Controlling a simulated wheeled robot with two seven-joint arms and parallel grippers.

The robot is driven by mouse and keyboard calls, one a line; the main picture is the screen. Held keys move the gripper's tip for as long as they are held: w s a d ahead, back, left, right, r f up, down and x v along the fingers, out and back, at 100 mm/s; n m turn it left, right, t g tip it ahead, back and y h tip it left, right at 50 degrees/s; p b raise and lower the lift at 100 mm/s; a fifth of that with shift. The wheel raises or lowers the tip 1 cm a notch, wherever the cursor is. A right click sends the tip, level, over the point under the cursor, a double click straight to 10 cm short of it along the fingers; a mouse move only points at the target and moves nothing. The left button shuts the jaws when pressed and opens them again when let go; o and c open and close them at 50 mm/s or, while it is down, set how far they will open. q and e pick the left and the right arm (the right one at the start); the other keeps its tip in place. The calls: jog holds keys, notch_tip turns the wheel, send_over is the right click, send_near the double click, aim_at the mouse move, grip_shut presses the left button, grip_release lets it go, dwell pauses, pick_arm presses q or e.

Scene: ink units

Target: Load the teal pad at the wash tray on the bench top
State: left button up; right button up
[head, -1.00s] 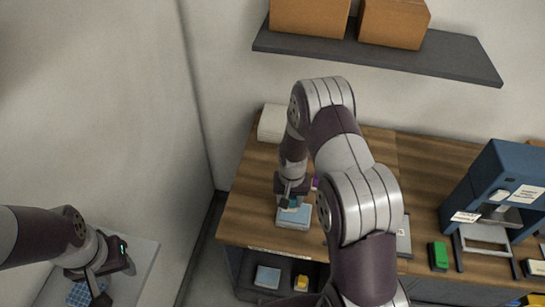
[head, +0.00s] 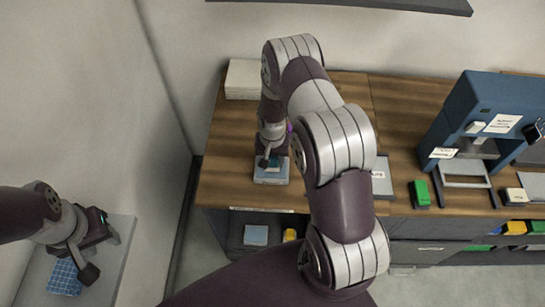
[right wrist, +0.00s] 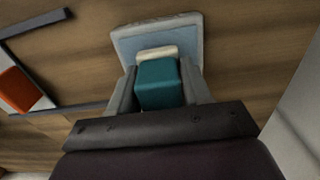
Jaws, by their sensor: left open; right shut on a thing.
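The teal pad (right wrist: 158,88) is between the two jaws of my right gripper (right wrist: 160,96) in the right wrist view. A cream strip shows at its far end. The wash tray (right wrist: 193,28), with a pale rim and light blue inside, lies just beyond the pad. In the head view the tray (head: 271,180) is on the bench top near its front left, with my right gripper (head: 271,161) over it. I cannot tell whether the pad touches the tray. My left gripper (head: 98,254) is open and empty, away from the bench at lower left.
A blue checked cloth (head: 65,277) lies on a grey surface below my left gripper. A white stack (head: 243,79) stands behind the tray. A green block (head: 420,193) and a blue press (head: 478,115) stand to the right. An orange thing (right wrist: 17,90) shows at left in the wrist view.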

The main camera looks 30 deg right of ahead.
jog(key=shift+s+r, duration=0.1)
jog(key=shift+s, duration=0.05)
jog(key=shift+w, duration=0.4)
jog(key=shift+s+a, duration=0.1)
jog(key=shift+s, duration=0.15)
pick_arm(q)
jog(key=shift+a+f, duration=0.1)
pick_arm(e)
jog(key=shift+f, duration=0.2)
pick_arm(q)
jog(key=shift+w+f, duration=0.1)
jog(key=shift+w, duration=0.1)
pick_arm(e)
jog(key=shift+w+f, duration=0.15)
pick_arm(q)
jog(key=shift+s+f+b, duration=0.15)
jog(key=shift+f+b, duration=0.1)
jog(key=shift+b, duration=0.25)
pick_arm(e)
jog(key=shift+f, duration=0.3)
notch_tip(320, 180, up, 7)
jog(key=p, duration=0.5)
jog(key=shift+r+p, duration=0.1)
jog(key=shift+p, duration=0.2)
pick_arm(q)
notch_tip(320, 180, up, 5)
jog(key=shift+r, duration=0.15)
